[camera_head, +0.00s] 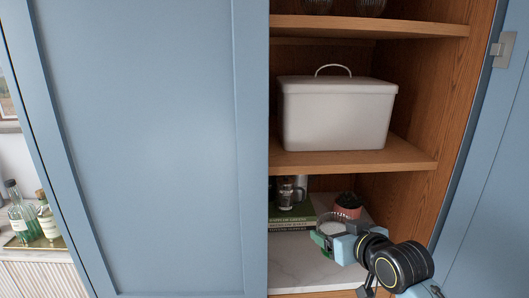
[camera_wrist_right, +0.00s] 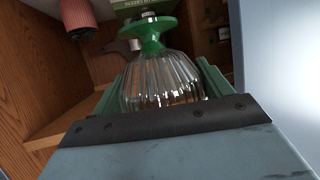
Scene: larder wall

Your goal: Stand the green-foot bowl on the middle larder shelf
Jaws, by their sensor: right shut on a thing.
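The green-foot bowl (camera_wrist_right: 160,85) is clear ribbed glass with a green foot; in the head view its pale round rim (camera_head: 332,226) shows low in the larder opening. My right gripper (camera_head: 328,240) is shut on the bowl, which lies between its green fingers in the right wrist view (camera_wrist_right: 165,95). That view looks upside down, so the bowl seems roughly upright. The bowl is above the marble-topped lower surface (camera_head: 300,272), below the wooden shelf (camera_head: 355,160) in the middle of the visible larder. My left gripper is not in view.
A white lidded bin (camera_head: 335,115) takes up most of the wooden shelf. Glasses stand on the upper shelf (camera_head: 370,27). Books (camera_head: 292,217), a glass-and-metal press (camera_head: 288,194) and a red ribbed pot (camera_head: 348,205) stand on the marble. A blue door (camera_head: 145,140) covers the left.

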